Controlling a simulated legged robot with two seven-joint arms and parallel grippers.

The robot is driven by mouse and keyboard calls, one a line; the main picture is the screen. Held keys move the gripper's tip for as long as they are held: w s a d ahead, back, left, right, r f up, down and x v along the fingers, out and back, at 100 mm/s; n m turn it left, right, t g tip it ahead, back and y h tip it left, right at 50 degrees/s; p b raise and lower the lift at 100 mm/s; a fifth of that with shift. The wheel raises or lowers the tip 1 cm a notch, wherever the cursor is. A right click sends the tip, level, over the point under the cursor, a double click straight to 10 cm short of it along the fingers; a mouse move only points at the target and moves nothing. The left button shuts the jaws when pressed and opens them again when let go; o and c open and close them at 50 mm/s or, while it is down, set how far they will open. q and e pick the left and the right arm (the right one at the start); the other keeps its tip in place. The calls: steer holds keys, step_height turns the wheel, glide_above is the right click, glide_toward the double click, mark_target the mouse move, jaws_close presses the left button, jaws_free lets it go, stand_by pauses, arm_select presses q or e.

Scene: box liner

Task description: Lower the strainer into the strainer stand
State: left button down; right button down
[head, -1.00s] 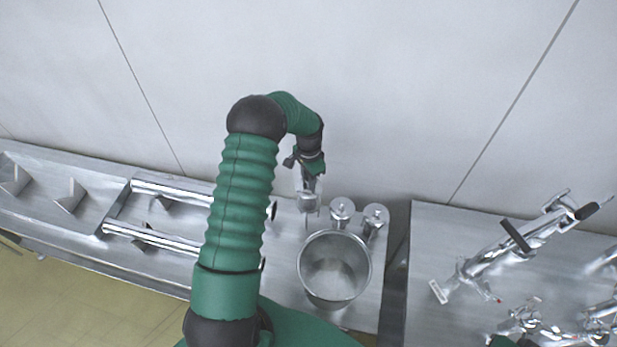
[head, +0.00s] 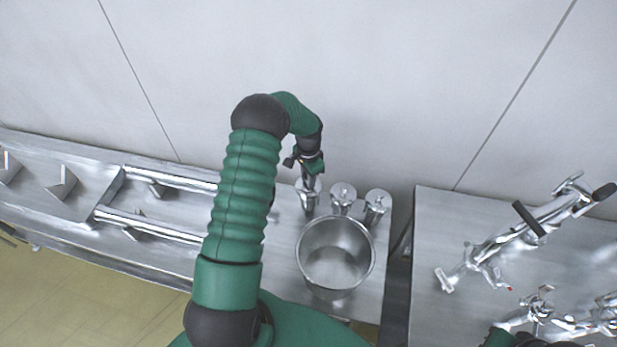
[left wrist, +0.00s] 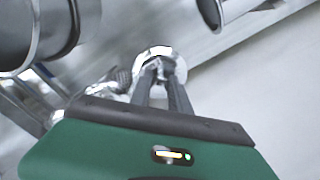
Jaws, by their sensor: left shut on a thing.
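My left gripper (head: 310,165) is shut on the top of a shiny metal strainer (head: 308,192), which hangs below it behind the big pot. In the left wrist view the two fingers (left wrist: 165,88) close on the strainer's bright round top (left wrist: 158,58). Two similar metal cylinders with round tops, one in the middle (head: 342,194) and one on the right (head: 377,203), stand to the right of the held strainer in a row. I take this row to be at the strainer stand, but its frame is not clear. I cannot tell whether the strainer's lower end touches anything. My right gripper is not in view.
A large open metal pot (head: 335,258) stands just in front of the row. A steel counter with rails (head: 165,228) runs left. A pale wall is close behind.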

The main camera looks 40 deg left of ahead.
arm_select(q)
steer(key=shift+f, duration=0.2)
stand_by(0.5)
steer(key=c, duration=1.1)
jaws_free()
steer(key=shift+c, duration=0.2)
step_height(320, 180, up, 17)
steer(key=b, duration=0.2)
steer(key=shift+b, duration=0.3)
